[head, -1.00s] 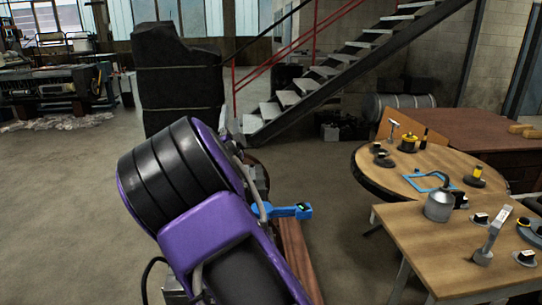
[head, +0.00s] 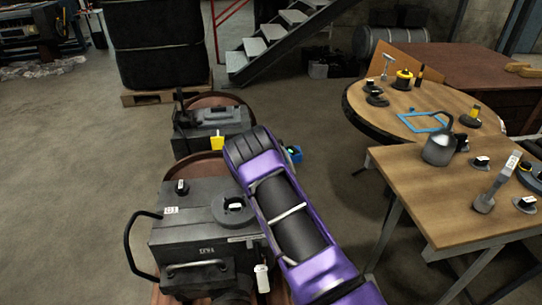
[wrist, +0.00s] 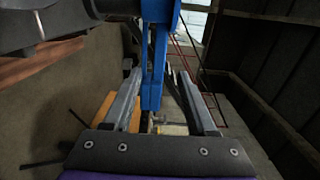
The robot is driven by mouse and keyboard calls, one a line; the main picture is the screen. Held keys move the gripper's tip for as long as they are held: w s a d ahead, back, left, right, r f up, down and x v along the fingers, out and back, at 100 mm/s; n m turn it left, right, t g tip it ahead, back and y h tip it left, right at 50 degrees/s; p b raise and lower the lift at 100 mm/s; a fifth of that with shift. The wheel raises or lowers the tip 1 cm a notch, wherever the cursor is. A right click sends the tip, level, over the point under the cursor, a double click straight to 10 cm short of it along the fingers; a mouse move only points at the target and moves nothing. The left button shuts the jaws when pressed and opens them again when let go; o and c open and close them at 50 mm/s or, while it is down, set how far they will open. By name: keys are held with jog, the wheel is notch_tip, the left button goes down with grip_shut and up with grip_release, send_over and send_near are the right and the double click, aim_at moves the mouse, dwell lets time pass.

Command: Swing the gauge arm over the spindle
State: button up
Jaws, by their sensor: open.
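A blue bar (wrist: 152,75), probably the gauge arm, runs down the middle of the wrist view. It lies between the two fingers of my gripper (wrist: 160,92), with a gap to the right finger; contact on the left is unclear. The gripper is open. In the head view my purple arm hides the gripper and most of the blue part; only a blue end with a small dark and green face (head: 294,154) shows to the arm's right. I cannot pick out the spindle for sure. A round dark flange (head: 233,210) sits on the grey machine block (head: 190,235) left of my arm.
A second grey housing (head: 210,130) with a yellow tag stands behind the block. At right are a round wooden table (head: 385,112) and a square bench (head: 430,210) bearing an oil can (head: 438,150) and small parts. Open floor (head: 70,190) lies at left.

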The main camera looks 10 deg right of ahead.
jog(key=w+b, duration=0.1)
jog(key=w, duration=1)
jog(key=shift+w, duration=0.2)
grip_shut()
dwell(1.0)
